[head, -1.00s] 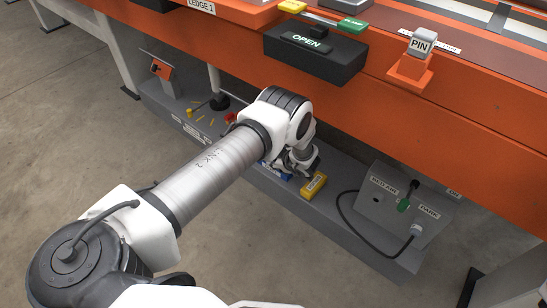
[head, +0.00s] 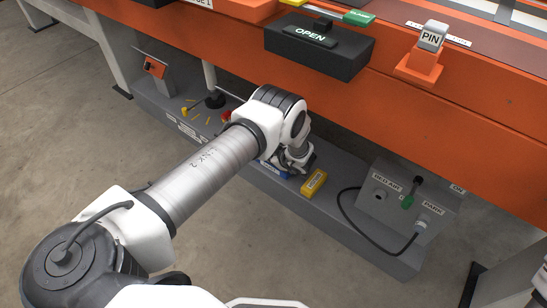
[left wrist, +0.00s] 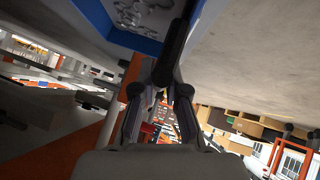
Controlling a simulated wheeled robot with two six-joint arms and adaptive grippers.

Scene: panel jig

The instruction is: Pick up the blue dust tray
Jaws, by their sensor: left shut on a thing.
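The blue dust tray (head: 270,171) sits low at the grey base shelf in the head view, mostly hidden behind my left arm. My left gripper (head: 301,166) is at its right end. In the left wrist view the tray's blue rim (left wrist: 138,43) runs across the top, with grey speckled contents inside. I cannot tell whether the tray is clear of the shelf. My right gripper is in neither view.
A yellow box (head: 313,183) lies just right of the gripper on the shelf (head: 335,222). A grey control box (head: 402,198) with a cable stands further right. The orange beam (head: 440,115) with the OPEN block (head: 318,46) overhangs behind. Small yellow pieces (head: 193,106) lie left.

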